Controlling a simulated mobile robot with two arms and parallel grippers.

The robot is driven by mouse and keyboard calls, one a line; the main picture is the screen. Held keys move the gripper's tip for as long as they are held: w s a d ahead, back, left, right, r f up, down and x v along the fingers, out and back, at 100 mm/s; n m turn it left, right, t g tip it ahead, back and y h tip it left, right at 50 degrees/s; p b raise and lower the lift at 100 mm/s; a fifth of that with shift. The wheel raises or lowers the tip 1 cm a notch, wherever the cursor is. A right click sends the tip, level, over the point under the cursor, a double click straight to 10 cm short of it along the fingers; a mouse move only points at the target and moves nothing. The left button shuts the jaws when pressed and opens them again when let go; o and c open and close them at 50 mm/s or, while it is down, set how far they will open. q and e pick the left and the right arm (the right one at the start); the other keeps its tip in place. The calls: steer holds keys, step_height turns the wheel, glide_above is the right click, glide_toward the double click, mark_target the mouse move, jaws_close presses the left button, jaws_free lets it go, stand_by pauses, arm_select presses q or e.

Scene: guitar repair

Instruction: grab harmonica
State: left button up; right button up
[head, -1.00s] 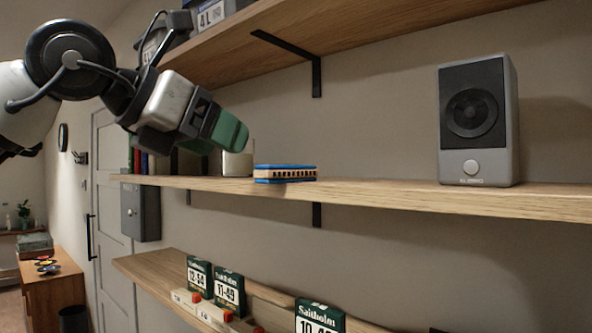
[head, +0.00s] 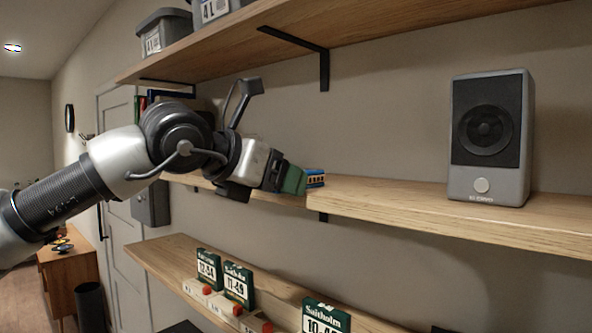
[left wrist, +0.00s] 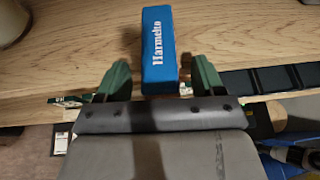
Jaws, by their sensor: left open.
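The blue harmonica (head: 315,179) lies on the middle wooden shelf, mostly hidden behind my left gripper in the head view. In the left wrist view the harmonica (left wrist: 158,50) shows its blue top with white lettering, end toward me. My left gripper (head: 297,181) is at the shelf's front edge, beside the harmonica. Its green fingers (left wrist: 160,82) are open, one on each side of the harmonica's near end, with a gap on both sides. My right gripper is not in view.
A grey speaker (head: 490,138) stands on the middle shelf (head: 420,205) to the right. The shelf between it and the harmonica is clear. An upper shelf (head: 350,22) with grey bins is overhead. Small green boxes (head: 238,283) stand on the lower shelf.

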arm_select(q)
steer(key=shift+s+a, duration=0.1)
steer(key=shift+s, duration=0.05)
steer(key=c, duration=1)
steer(key=shift+c, duration=0.2)
steer(key=shift+r, duration=0.15)
